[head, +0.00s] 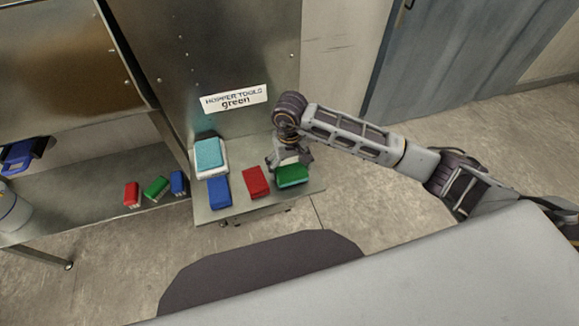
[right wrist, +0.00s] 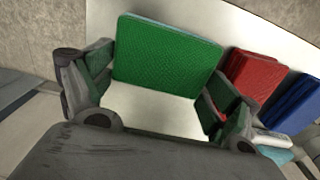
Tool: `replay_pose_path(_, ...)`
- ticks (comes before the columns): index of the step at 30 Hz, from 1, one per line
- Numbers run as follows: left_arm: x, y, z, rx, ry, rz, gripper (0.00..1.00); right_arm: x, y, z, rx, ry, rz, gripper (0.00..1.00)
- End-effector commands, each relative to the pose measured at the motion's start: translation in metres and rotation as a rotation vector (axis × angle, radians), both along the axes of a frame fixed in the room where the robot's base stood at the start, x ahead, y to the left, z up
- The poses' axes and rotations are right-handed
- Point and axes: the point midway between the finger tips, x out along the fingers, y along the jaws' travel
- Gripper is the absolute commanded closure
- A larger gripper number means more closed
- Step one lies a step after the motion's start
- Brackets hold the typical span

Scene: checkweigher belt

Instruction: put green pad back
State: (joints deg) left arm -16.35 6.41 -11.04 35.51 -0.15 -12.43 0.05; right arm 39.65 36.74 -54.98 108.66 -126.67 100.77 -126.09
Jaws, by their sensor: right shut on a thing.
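The pad looks flat and at or just above the shelf; I cannot tell which. A second, smaller-looking green block (head: 156,188) lies on the left bench. My left gripper is not in view.
A red pad (head: 255,182) and a blue pad (head: 219,193) lie left of the held pad. A teal pad (head: 208,153) sits on a white block behind them. The left bench holds a red block (head: 131,195) and a blue block (head: 178,183). The shelf's front edge is close.

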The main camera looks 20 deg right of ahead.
Motion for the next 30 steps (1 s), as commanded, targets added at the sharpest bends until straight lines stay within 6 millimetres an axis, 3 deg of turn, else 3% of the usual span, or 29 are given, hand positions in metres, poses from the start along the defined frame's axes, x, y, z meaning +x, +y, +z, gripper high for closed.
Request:
replay_pose_path(19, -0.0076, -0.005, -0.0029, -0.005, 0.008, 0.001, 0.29, -0.0001, -0.0003, -0.0105, -0.001, 0.0, 0.0, 0.3)
replay_pose_path(20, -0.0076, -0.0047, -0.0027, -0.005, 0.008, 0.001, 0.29, -0.0002, -0.0003, -0.0103, -0.001, 0.0, 0.0, 0.09)
replay_pose_path(22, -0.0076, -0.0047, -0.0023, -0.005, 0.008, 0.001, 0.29, -0.0002, -0.0003, -0.01, -0.001, 0.0, 0.0, 0.0)
replay_pose_path(30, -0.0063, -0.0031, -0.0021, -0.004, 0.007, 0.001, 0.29, -0.0001, -0.0004, -0.0098, -0.001, 0.0, 0.0, 0.0)
